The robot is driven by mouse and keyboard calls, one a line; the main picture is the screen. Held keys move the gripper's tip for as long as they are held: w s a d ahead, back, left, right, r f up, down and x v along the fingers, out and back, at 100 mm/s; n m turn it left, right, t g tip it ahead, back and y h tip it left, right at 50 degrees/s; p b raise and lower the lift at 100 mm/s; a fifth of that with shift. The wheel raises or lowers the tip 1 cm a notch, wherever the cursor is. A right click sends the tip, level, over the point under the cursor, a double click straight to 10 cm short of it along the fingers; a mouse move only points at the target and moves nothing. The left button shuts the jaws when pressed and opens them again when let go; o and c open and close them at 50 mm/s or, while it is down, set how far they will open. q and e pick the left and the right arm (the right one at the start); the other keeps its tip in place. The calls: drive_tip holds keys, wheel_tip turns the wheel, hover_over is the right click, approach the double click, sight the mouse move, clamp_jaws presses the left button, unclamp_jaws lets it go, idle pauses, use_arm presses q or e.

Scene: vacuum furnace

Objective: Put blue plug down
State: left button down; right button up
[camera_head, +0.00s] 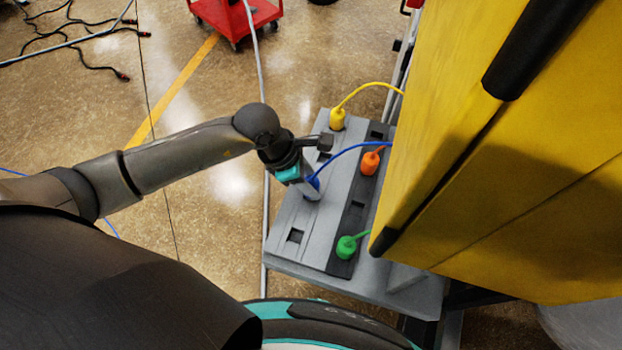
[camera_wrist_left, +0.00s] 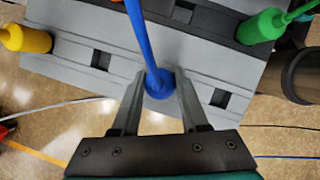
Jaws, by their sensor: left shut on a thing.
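The blue plug (camera_head: 313,182) with its blue cable is at the light grey strip of the socket board (camera_head: 318,215). My left gripper (camera_head: 312,190) comes in from the left and is shut on it. In the left wrist view the blue plug (camera_wrist_left: 159,84) sits between the two fingers (camera_wrist_left: 158,95), in line with the empty sockets on either side. The spot under the plug is hidden, so I cannot tell whether it is seated in a socket. My right gripper is not in view.
A yellow plug (camera_head: 337,118) is on the light strip. An orange plug (camera_head: 370,162) and a green plug (camera_head: 347,246) are on the dark strip. An empty light-strip socket (camera_head: 295,236) shows nearer me. The yellow furnace body (camera_head: 500,170) stands close on the right.

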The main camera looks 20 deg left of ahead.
use_arm(q)
drive_tip(key=shift+f+b, duration=0.3)
drive_tip(key=shift+c, duration=2.1)
unclamp_jaws()
drive_tip(key=shift+r, duration=0.1)
drive_tip(key=shift+a+r+p, duration=0.1)
drive_tip(key=shift+r+p, duration=0.3)
drive_tip(key=shift+r, duration=0.15)
drive_tip(key=v, duration=1.1)
drive_tip(key=shift+r, duration=0.15)
drive_tip(key=shift+a, duration=0.1)
